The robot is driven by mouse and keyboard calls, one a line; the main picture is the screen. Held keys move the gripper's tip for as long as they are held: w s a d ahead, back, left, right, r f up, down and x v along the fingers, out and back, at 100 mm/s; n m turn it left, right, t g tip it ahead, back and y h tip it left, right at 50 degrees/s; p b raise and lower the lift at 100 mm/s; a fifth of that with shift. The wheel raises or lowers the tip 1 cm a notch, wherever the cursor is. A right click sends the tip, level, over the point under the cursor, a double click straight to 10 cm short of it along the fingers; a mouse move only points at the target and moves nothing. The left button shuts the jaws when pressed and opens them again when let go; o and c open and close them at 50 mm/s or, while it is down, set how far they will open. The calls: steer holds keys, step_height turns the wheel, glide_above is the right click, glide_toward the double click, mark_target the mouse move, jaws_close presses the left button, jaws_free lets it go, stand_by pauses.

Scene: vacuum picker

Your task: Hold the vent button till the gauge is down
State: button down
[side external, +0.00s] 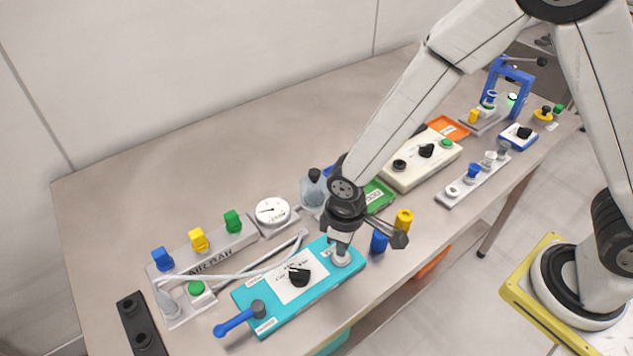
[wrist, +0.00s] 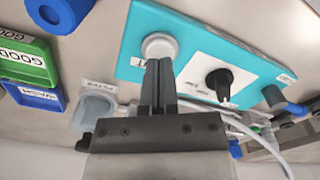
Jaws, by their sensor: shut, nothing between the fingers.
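A teal control box (side external: 313,294) lies near the table's front edge, with a black knob (side external: 299,277) in its middle and a blue lever (side external: 236,321) at its left end. A round white button (side external: 342,260) is at its right end; it also shows in the wrist view (wrist: 160,45). My gripper (side external: 341,249) points down at this button, its shut, empty fingertips (wrist: 159,62) at or just over the cap. I cannot tell whether the button is pressed in. A white round gauge (side external: 272,211) stands behind the box; its needle is too small to read surely.
An air bar (side external: 207,251) with blue, yellow and green valves and a pale hose stands left of the gauge. A clear jar (side external: 313,190), green tray (side external: 379,195), and blue and yellow cylinders (side external: 404,219) are close to my gripper. The table's back left is clear.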

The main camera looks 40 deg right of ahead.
steer(key=shift+f, duration=0.65)
steer(key=shift+r, duration=0.15)
stand_by(2.8)
steer(key=shift+r, duration=2.9)
steer(key=d+r+m, duration=0.1)
steer(key=d, duration=0.2)
steer(key=d+r+m, duration=0.1)
steer(key=d, duration=0.2)
steer(key=d+r+m+t, duration=0.1)
steer(key=d, duration=0.2)
steer(key=shift+s+d+r, duration=0.1)
steer(key=shift+s+r, duration=0.05)
steer(key=shift+r, duration=0.15)
steer(key=s+d+r+m+t, duration=0.1)
steer(key=s+d+r+m, duration=0.1)
steer(key=d, duration=0.6)
steer(key=shift+s+d+r+m+t, duration=0.25)
steer(key=shift+s+m, duration=0.25)
steer(key=shift+s, duration=0.3)
